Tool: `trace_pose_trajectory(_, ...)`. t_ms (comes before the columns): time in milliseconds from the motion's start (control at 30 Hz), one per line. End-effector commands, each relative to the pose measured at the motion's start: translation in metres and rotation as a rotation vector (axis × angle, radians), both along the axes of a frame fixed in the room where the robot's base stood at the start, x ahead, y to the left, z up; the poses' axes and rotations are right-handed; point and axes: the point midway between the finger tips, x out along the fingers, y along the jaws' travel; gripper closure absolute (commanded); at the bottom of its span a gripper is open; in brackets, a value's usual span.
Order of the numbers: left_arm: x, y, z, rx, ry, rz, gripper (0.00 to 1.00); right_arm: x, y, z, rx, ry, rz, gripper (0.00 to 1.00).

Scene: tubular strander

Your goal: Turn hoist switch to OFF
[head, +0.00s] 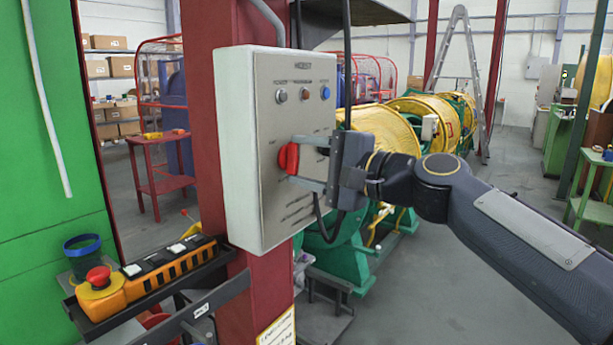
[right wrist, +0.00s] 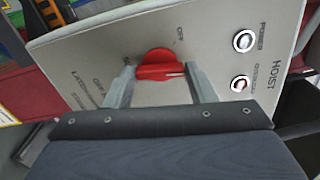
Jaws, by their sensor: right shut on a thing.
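The hoist switch is a red knob (head: 288,158) on the front of a pale grey HOIST control box (head: 240,130). In the right wrist view the red knob (right wrist: 158,64) carries a white line that points toward the panel's lamps, while the OFF label sits off to one side. My right gripper (head: 307,163) reaches in from the right and is shut on the knob, one finger on each side. Its fingers also show in the right wrist view (right wrist: 162,88). Some panel labels are too small or covered to read. My left gripper is not in view.
The box hangs on a red post (head: 205,60). Below left, an orange pendant with a red button (head: 98,277) lies on a dark shelf beside a blue-rimmed cup (head: 82,245). Yellow reels on green stands (head: 430,110) fill the back. Open floor lies at the right.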

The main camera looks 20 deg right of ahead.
Motion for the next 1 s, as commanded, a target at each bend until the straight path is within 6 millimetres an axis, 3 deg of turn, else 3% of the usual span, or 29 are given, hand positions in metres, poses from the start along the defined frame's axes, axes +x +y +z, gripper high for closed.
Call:
trace_pose_trajectory(33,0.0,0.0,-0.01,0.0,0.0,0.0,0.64,0.0,0.0,-0.005,-0.036,-0.028,0.0,0.73)
trace_pose_trajectory(500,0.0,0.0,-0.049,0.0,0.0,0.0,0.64,0.0,0.0,-0.006,-0.388,-0.301,0.001,0.73)
trace_pose_trajectory(1000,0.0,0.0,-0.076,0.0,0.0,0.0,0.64,0.001,0.0,-0.005,-0.675,-0.523,0.003,0.73)
